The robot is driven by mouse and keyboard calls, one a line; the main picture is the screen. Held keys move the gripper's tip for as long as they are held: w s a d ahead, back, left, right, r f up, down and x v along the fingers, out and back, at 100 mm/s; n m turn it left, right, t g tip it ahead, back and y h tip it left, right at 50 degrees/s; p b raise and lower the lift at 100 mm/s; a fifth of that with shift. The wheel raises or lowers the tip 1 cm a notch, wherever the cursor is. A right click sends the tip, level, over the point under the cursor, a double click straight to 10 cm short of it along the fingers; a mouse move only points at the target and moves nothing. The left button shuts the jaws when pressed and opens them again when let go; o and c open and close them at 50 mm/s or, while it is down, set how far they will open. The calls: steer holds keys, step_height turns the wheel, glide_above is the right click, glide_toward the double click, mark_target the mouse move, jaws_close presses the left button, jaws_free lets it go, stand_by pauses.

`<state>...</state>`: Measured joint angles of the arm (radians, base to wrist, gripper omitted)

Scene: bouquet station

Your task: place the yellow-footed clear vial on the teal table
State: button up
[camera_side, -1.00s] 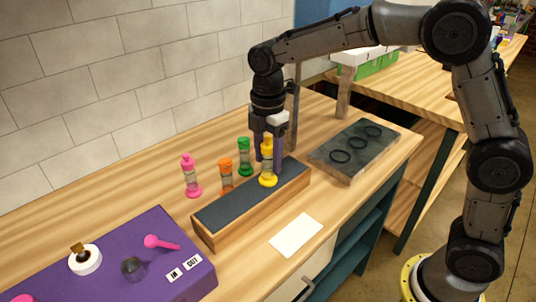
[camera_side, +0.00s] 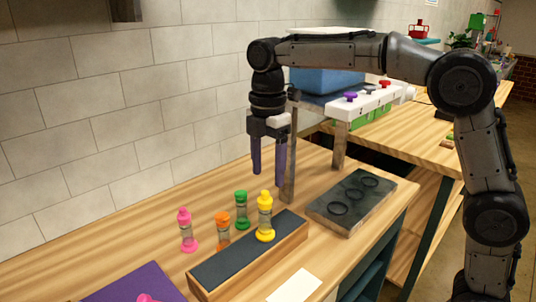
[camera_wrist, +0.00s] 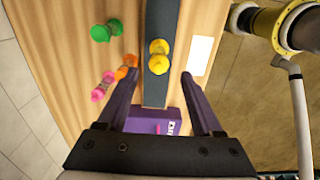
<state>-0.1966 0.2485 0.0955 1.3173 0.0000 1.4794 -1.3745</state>
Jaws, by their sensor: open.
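The yellow-footed clear vial (camera_side: 265,217) has a yellow cap and stands upright on the dark slate-coloured top of a long wooden block (camera_side: 225,270). It also shows in the wrist view (camera_wrist: 158,55), on the block's dark strip (camera_wrist: 154,91). My gripper (camera_side: 268,178) is open and empty, above the vial and apart from it. In the wrist view its fingers (camera_wrist: 160,77) are spread, with the vial beyond the tips. The block stands on a wood-topped bench (camera_side: 130,245) with teal parts below. I cannot tell which surface is the teal table.
Pink (camera_side: 185,230), orange (camera_side: 222,230) and green (camera_side: 241,210) vials stand left of the block. A grey slab with three dark rings (camera_side: 351,202) lies to the right. A white card (camera_side: 296,287) lies in front. A post (camera_side: 289,160) rises close behind my gripper.

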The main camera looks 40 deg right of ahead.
steer(key=shift+r, duration=1.55)
steer(key=s+d+f+m+t, duration=0.1)
steer(key=s+d+m+t, duration=0.1)
steer(key=s+m, duration=0.4)
steer(key=s+d+f+m+t, duration=0.1)
steer(key=s+d+m, duration=0.4)
steer(key=s, duration=0.7)
steer(key=shift+s+m+t, duration=0.25)
steer(key=shift+m+t, duration=0.25)
steer(key=shift+m, duration=0.2)
steer(key=shift+o, duration=0.3)
steer(key=s+d+f+m+t, duration=0.1)
steer(key=s+f+m, duration=0.4)
steer(key=s+f, duration=0.1)
steer(key=shift+s+d+t, duration=0.15)
steer(key=shift+s+t, duration=0.15)
steer(key=shift+s+f+m, duration=0.2)
steer(key=shift+f+m, duration=0.05)
steer(key=shift+m, duration=0.05)
